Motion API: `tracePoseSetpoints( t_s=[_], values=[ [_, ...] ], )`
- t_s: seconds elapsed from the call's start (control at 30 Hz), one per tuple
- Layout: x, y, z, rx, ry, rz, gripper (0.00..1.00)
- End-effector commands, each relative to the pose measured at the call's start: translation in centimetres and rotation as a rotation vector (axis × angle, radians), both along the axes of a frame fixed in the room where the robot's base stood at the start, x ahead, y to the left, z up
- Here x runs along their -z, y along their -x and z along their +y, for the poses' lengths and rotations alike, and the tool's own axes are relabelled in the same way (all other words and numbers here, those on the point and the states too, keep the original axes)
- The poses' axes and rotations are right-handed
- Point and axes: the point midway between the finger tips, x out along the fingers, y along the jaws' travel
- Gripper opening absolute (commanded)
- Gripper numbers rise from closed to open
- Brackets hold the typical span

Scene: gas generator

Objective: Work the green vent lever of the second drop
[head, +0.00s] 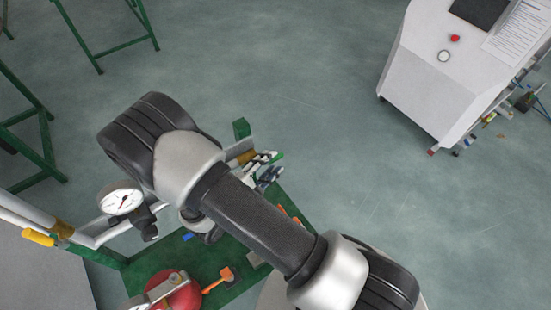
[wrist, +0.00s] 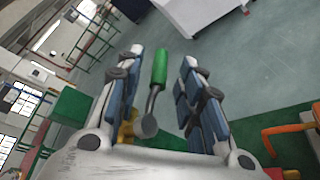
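The green vent lever (wrist: 160,70) shows in the wrist view as a green grip on a bent grey shaft. It stands between the two fingers of my gripper (wrist: 163,56), with a visible gap on each side. The fingers are open and do not appear to touch the grip. The shaft runs down to a grey rounded end near a yellow fitting (wrist: 127,128). In the head view my gripper (head: 265,172) is partly hidden behind my arm, beside the pipe on the green stand. A small green tip by the fingers may be the lever; I cannot tell.
A pressure gauge (head: 122,198) and a yellow lever (head: 38,237) sit on the pipework at left. An orange lever (head: 218,280) and a red round body (head: 180,294) are below. A white cabinet (head: 440,85) stands upper right. Open floor (head: 320,90) lies between.

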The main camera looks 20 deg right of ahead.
Motion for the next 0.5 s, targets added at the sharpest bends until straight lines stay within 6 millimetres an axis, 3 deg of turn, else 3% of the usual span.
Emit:
tracePoseSetpoints(
  t_s=[0.2, 0.5],
  values=[
    [0.6, -1.6, -2.3, 0.003, 0.0, -0.001, 0.35],
    [0.7, -2.1, -2.8, 0.0, 0.0, 0.0, 0.35]
  ],
)
